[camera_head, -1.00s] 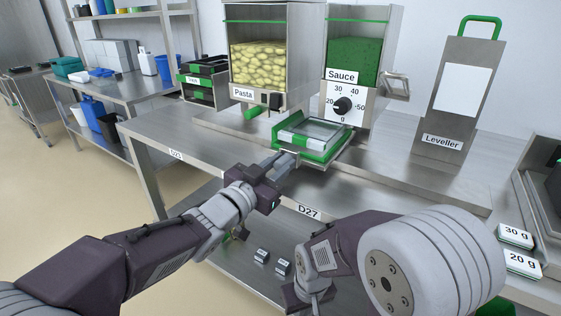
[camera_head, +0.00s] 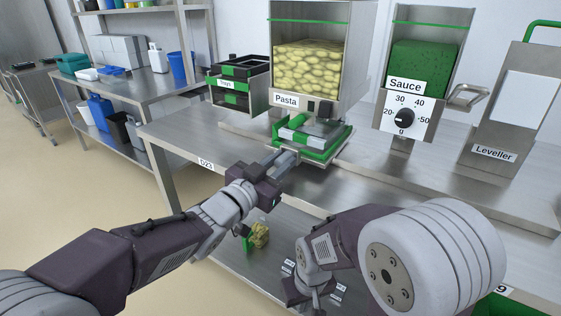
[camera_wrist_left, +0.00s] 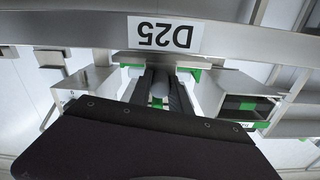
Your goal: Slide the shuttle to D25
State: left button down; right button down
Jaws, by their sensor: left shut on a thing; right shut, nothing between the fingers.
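The shuttle (camera_head: 322,157) is a green and steel carrier with a clear tray (camera_head: 318,127) on it. It stands on the bench rail below the Pasta hopper (camera_head: 310,68). My left gripper (camera_head: 283,160) is shut on the handle at the shuttle's front. In the left wrist view the fingers (camera_wrist_left: 160,88) reach under the bench edge label D25 (camera_wrist_left: 165,34), which appears upside down and roughly in line with them. In the head view my left gripper hides that label. My right gripper (camera_head: 312,294) is low in front of the bench, shut and empty, its fingertips hard to make out.
The Sauce dispenser (camera_head: 413,75) and the Leveller (camera_head: 500,105) stand to the right. A rack of black trays (camera_head: 238,80) is left of the hopper. The bench top left of the shuttle is clear.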

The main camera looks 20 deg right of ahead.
pick_arm(q)
jog(key=shift+f, duration=0.1)
jog(key=c, duration=1.2)
grip_release()
jog(key=p+v, duration=0.2)
jog(key=v, duration=0.7)
jog(key=shift+p, duration=0.4)
jog(key=shift+s, duration=0.1)
